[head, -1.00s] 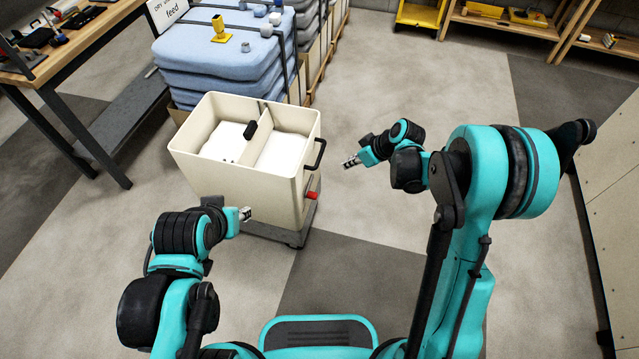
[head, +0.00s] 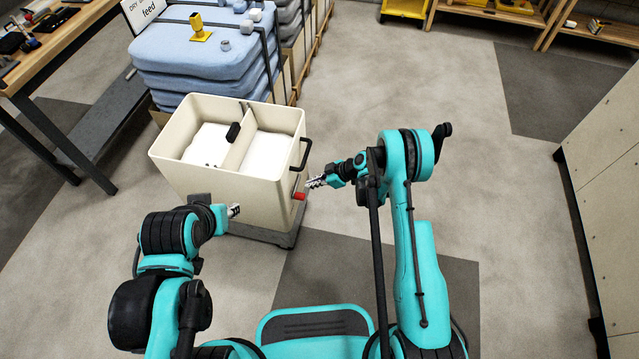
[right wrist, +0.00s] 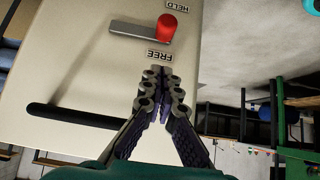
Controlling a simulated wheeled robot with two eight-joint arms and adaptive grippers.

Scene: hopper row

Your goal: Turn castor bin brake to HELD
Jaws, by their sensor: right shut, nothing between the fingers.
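The castor bin (head: 268,190) is a cream two-part tub on a grey wheeled base. Its brake is a grey lever (right wrist: 128,31) with a red knob (right wrist: 167,28), which also shows on the bin's right side in the head view (head: 299,196). In the right wrist view the knob lies between the HELD label (right wrist: 178,5) and the FREE label (right wrist: 158,54). My right gripper (head: 314,183) is shut and empty, just right of the knob; its fingertips (right wrist: 162,84) show beside the FREE label, apart from the knob. My left gripper (head: 235,210) is at the bin's front left; its fingers are too small to judge.
A black handle (head: 306,153) sticks out from the bin's side above the brake. Blue feed sacks (head: 200,65) are stacked behind the bin, and a workbench (head: 60,50) stands at the left. The floor right of my right arm is clear up to a pale cabinet (head: 610,190).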

